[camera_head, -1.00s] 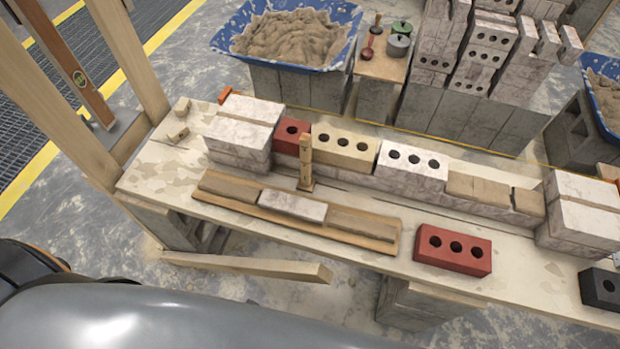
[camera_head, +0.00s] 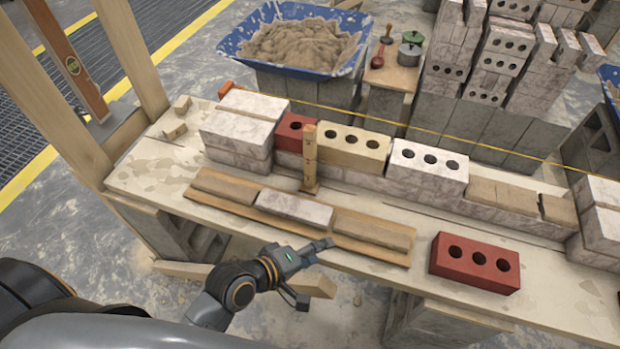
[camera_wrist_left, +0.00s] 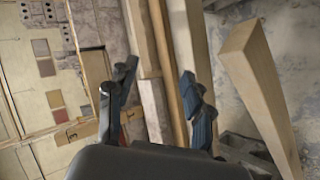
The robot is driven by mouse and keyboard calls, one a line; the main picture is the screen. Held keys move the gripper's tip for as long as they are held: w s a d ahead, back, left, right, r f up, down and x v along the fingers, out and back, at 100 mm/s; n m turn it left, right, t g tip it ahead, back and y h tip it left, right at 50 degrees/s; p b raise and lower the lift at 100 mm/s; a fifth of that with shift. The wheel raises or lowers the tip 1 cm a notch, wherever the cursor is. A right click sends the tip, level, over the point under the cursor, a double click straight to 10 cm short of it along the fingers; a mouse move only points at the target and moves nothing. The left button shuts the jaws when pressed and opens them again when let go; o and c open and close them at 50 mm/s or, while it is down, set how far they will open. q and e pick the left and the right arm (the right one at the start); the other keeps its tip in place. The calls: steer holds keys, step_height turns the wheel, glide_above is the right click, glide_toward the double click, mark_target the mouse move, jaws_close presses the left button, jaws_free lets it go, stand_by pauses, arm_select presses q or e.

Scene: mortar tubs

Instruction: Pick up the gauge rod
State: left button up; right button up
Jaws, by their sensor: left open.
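The gauge rod (camera_head: 310,157) is a short wooden stick with dark marks, upright on a small foot. It stands on the bench in front of the low brick row, near the red and cream bricks. My left gripper (camera_head: 314,271) is open and empty at the bench's front edge, nearer to me than the rod and below it in the picture. In the left wrist view the open fingers (camera_wrist_left: 158,76) show, with a marked wooden piece that looks like the rod (camera_wrist_left: 82,131) left of them, partly behind a finger. My right gripper is not in view.
A board (camera_head: 365,250) carrying a pale brick (camera_head: 293,208) and wood-coloured pieces lies between gripper and rod. A red three-hole brick (camera_head: 475,262) sits right of it. A yellow line (camera_head: 450,131) runs behind the brick row. A timber post (camera_head: 75,95) stands left.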

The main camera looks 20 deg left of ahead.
arm_select(q)
steer(key=w+r+n+t, duration=0.3)
steer(key=w+n, duration=0.1)
steer(key=n, duration=0.4)
steer(key=n+t+y, duration=0.6)
steer(key=n, duration=1.2)
glide_toward(308, 167)
steer(key=w, duration=1.1)
steer(key=shift+w+d+r, duration=0.1)
steer(key=shift+w+d, duration=0.1)
jaws_close()
